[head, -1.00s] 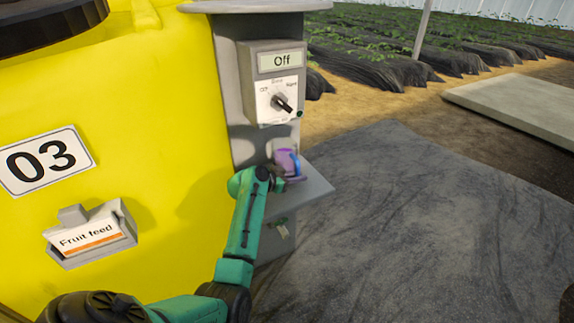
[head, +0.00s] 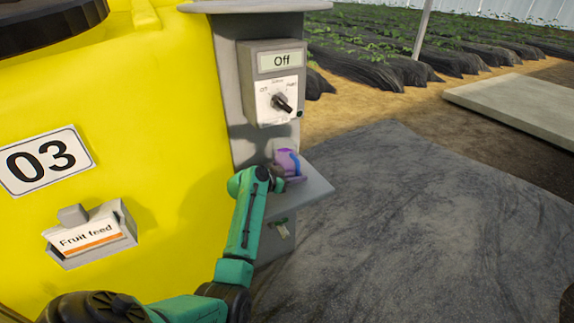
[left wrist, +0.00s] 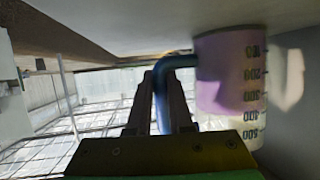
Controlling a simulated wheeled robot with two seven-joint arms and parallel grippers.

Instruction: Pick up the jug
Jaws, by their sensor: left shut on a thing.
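The jug (head: 287,160) is small and purple with a blue handle. It is upright at the small grey shelf (head: 312,187) on the panel post. In the left wrist view the jug (left wrist: 228,75) shows upside down, with measuring marks on its side. My left gripper (head: 279,175) is at the jug, partly hidden by its own wrist in the head view. In the left wrist view its two fingers stand either side of the blue handle (left wrist: 165,75), shut on it. I cannot tell whether the jug touches the shelf. My right gripper is not in view.
A yellow tank (head: 150,120) fills the left, with a "Fruit feed" label holder (head: 88,236). A switch box (head: 277,84) reading "Off" is above the shelf. Dark ground cover (head: 430,220) to the right is clear.

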